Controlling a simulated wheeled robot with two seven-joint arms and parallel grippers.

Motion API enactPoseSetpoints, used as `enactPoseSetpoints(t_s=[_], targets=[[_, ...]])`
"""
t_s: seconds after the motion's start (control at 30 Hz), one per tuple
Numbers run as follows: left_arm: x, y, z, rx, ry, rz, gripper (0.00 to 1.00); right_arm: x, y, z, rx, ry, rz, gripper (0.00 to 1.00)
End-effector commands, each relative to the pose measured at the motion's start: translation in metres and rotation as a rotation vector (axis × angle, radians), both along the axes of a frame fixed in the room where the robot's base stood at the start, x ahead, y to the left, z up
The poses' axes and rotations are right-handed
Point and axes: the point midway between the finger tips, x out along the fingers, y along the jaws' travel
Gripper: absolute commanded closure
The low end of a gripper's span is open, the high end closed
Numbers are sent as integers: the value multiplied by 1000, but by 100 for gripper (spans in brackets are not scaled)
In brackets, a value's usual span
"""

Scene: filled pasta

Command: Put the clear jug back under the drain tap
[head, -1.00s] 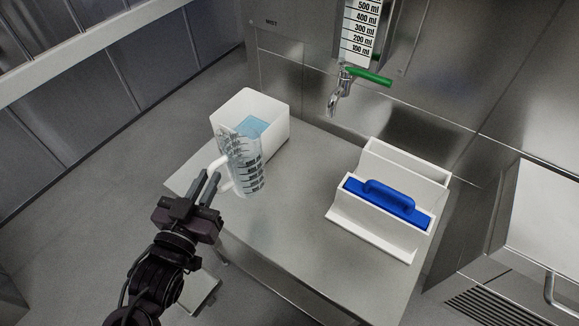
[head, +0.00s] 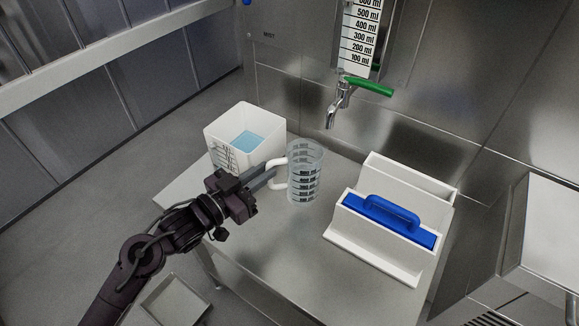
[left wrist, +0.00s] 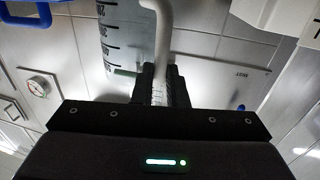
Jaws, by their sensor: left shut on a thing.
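The clear jug (head: 305,174) has dark graduation marks and a white handle (head: 277,173). It is upright over the metal table, to the right of the white bin. My left gripper (head: 268,177) is shut on its handle. In the left wrist view the jug (left wrist: 121,40) and its white handle (left wrist: 158,35) show between and beside my fingers (left wrist: 159,84). The drain tap (head: 337,106) has a green lever (head: 368,86) and hangs from the back wall, above and right of the jug. The jug is apart from the tap. My right gripper is not in view.
A white bin (head: 217,127) with blue liquid stands at the table's back left. A white holder (head: 372,254) with a blue-handled block (head: 391,216) stands on the right. The metal table (head: 280,245) is bare in front. A graduated gauge (head: 361,40) is above the tap.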

Motion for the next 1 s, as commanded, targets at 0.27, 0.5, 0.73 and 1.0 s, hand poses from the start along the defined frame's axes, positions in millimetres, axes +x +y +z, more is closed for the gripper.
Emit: enactPoseSetpoints(t_s=[0.27, 0.5, 0.73, 1.0], targets=[[59, -40, 4, -4, -4, -1, 100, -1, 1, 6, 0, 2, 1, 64], [79, -54, -17, 1, 4, -1, 100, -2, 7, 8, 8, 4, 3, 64], [79, -53, -36, 0, 1, 1, 100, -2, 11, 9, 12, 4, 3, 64], [82, -56, -67, -1, 0, 0, 100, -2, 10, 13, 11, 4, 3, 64]])
